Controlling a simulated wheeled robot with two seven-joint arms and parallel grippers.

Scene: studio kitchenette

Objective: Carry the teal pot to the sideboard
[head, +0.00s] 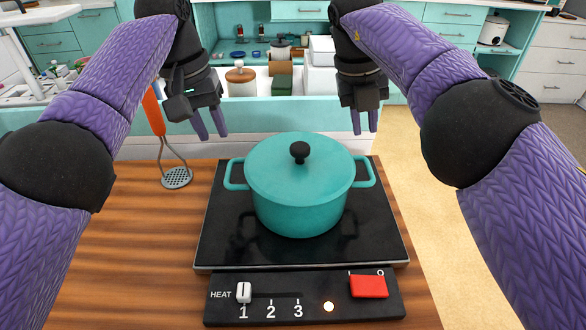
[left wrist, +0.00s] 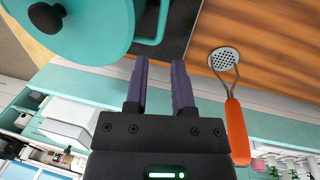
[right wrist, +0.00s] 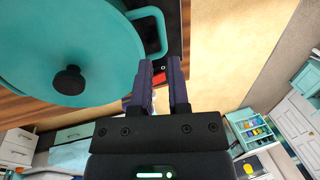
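The teal pot (head: 300,190) stands upright on a black hot plate (head: 225,245), its lid with a black knob (head: 299,152) in place. It has loop handles at left (head: 236,175) and right (head: 366,172). My left gripper (head: 209,135) is open and empty, behind the left handle; in the left wrist view its fingers (left wrist: 160,75) stop short of that handle. My right gripper (head: 364,130) is open and empty, behind the right handle; in the right wrist view its fingertips (right wrist: 160,70) are close to that handle (right wrist: 158,35). I cannot tell which furniture is the sideboard.
The hot plate has a heat slider (head: 244,292) at 1, a red switch (head: 369,286) and a lit lamp. Teal cabinets (head: 460,20) stand behind; floor (head: 420,180) is clear at right.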

